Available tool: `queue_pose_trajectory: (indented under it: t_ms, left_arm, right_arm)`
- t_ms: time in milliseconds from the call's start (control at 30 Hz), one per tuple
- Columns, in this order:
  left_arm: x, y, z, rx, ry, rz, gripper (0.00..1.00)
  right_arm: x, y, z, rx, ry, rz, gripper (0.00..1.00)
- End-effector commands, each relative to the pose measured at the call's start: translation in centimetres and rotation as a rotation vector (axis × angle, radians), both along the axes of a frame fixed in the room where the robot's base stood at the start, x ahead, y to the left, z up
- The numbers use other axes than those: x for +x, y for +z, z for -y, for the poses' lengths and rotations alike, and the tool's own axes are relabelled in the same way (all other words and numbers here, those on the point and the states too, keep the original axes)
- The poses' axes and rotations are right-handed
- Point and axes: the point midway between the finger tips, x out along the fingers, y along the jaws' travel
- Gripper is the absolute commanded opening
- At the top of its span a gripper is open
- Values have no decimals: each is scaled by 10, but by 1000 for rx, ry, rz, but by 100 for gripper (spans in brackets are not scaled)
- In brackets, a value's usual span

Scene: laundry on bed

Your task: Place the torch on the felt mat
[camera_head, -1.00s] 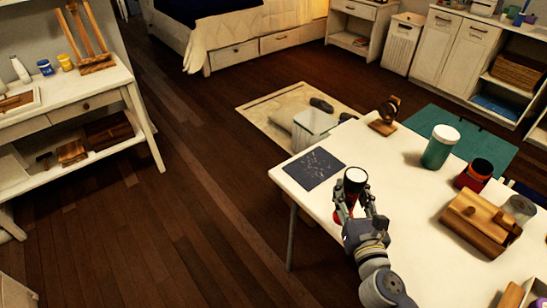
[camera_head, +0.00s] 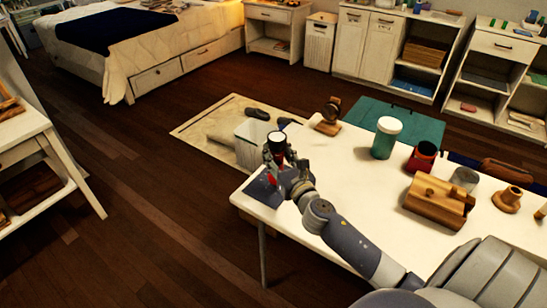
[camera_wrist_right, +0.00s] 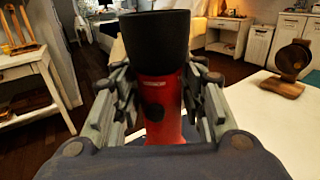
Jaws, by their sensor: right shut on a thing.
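The torch (camera_head: 276,147) has a red body and a wide black head with a pale lens on top. My right gripper (camera_head: 279,165) is shut on its red body and holds it upright. In the right wrist view the torch (camera_wrist_right: 162,85) stands between the two fingers (camera_wrist_right: 163,100). The felt mat (camera_head: 259,191) is a dark blue square at the left corner of the white table. The torch and gripper appear over the mat and hide much of it. The gap between torch and mat cannot be told. My left gripper is not in view.
On the white table (camera_head: 345,180) stand a wooden stand (camera_head: 328,118), a green jar (camera_head: 386,138), a red pot (camera_head: 421,157) and a wooden box (camera_head: 438,202). A pale bin (camera_head: 250,145) stands on the floor beyond the table.

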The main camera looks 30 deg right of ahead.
Motion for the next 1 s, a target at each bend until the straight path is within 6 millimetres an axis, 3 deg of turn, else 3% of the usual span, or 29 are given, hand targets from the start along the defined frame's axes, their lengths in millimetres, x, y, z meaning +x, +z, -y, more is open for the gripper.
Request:
queue_pose_trajectory:
  t_ms: [100,200,467,867,900,1000]
  left_arm:
    - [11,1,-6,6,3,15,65]
    - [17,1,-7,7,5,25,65]
    - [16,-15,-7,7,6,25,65]
    - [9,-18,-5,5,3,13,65]
    - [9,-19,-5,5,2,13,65]
    - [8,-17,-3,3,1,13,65]
  right_arm:
    - [18,-1,6,2,-1,2,0]
    - [23,-3,7,2,0,1,0]
    - [24,-37,7,4,-1,1,0]
    - [24,-41,8,0,0,1,0]
    - [23,-42,8,0,0,-1,39]
    - [23,-41,8,0,0,-1,59]
